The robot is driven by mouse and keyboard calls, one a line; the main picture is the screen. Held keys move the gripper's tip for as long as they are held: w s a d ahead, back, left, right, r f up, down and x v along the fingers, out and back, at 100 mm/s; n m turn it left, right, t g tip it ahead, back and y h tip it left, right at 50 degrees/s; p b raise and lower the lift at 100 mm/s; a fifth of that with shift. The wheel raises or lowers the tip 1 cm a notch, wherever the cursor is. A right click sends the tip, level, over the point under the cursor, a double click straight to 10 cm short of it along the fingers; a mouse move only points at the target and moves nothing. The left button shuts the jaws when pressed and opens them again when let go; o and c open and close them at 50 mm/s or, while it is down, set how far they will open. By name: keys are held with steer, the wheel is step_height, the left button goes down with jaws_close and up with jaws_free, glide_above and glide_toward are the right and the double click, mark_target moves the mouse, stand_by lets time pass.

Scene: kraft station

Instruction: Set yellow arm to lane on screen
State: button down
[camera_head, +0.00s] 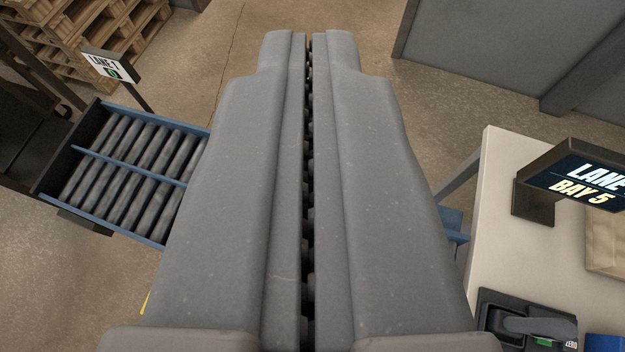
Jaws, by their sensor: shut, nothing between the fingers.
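My gripper (308,40) fills the middle of the view, its two grey fingers shut with nothing between them. The screen (577,182) stands on the table at the right and reads "LANE" and "BAY 5"; the lane's number is cut off by the picture edge. A small bit of yellow (145,304) shows at the left edge of my gripper; I cannot tell whether it is the yellow arm. The rest of that spot is hidden behind my gripper.
A roller lane with blue rails (130,172) lies at left, with a "LANE 1" sign (104,64). A white table (490,220) stands at right with a dark device (525,322) on it. Wooden pallets (95,35) are stacked at upper left. Open floor (215,55) lies beyond my gripper.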

steer(key=w+f+g+p, duration=0.2)
steer(key=w+f, duration=0.4)
steer(key=f, duration=0.4)
steer(key=w+d+f+g+p, duration=0.1)
steer(key=w+f+g, duration=0.3)
steer(key=f, duration=0.7)
steer(key=w+f+g+p, duration=0.3)
steer(key=w+f, duration=0.5)
steer(key=f, duration=0.2)
steer(key=shift+w+d+f+g, duration=0.2)
steer(key=shift+w+f+g, duration=0.05)
steer(key=shift+f+g, duration=0.15)
steer(key=shift+f, duration=0.1)
step_height(320, 180, down, 10)
steer(key=p, duration=0.1)
steer(key=shift+s+r, duration=0.2)
steer(key=shift+s, duration=0.05)
